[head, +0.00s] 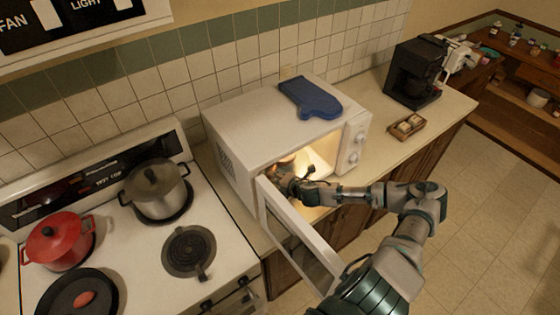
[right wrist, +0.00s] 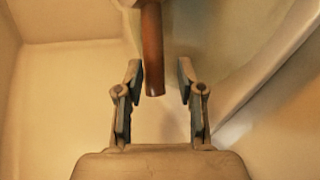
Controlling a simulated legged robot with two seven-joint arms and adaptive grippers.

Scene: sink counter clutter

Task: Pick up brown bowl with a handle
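In the right wrist view a brown handle (right wrist: 153,50) hangs down from the top edge, its free end between the fingertips of my right gripper (right wrist: 160,72). The fingers are apart, with a gap on each side of the handle. Only a pale edge of what the handle joins shows at the top; the bowl's body is mostly out of that view. In the head view my right gripper (head: 293,181) is inside the lit microwave (head: 238,115), reaching in past its open door (head: 300,240). My left gripper is in neither view.
The microwave door stands open beside my right forearm. A blue oven mitt (head: 310,98) lies on top. The stove at left holds a red pot (head: 60,243), a steel pot (head: 157,190) and a pan (head: 75,300). A coffee maker (head: 415,72) and small wooden tray (head: 407,127) stand right.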

